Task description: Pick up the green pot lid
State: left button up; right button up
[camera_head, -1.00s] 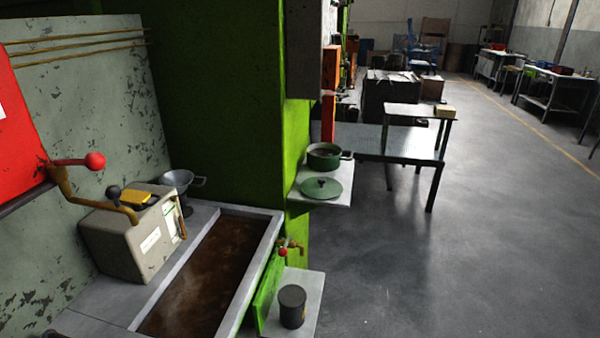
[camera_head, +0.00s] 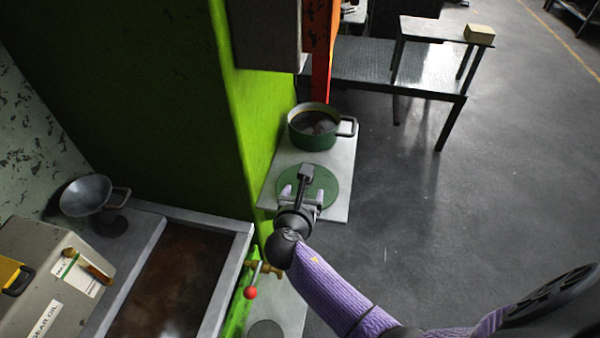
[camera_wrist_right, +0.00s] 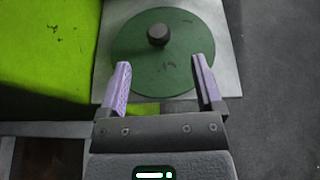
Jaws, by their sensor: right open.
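The green pot lid (camera_head: 323,190) lies flat on a small light-grey shelf beside the green press wall. In the right wrist view the lid (camera_wrist_right: 135,60) shows whole, with its dark round knob (camera_wrist_right: 158,35) on top. My right gripper (camera_head: 303,190) is over the near part of the lid in the head view and hides some of it. In the wrist view my right gripper (camera_wrist_right: 160,72) is open and empty, its two purple fingers spread, with the knob ahead of and between them. My left gripper is not in view.
A green pot (camera_head: 313,138) with dark contents stands behind the lid on the same shelf (camera_head: 340,166). The green wall (camera_head: 240,130) borders the shelf on the left. A red-knobbed valve (camera_head: 251,292) and a brown-filled trough (camera_head: 175,280) are nearer. Open floor (camera_head: 440,220) lies right.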

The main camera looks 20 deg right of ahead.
jog(key=b+x, duration=0.3)
jog(key=x, duration=0.4)
jog(key=shift+w+f, duration=0.15)
jog(key=shift+w, duration=0.05)
jog(key=shift+w+d, duration=0.15)
grip_shut()
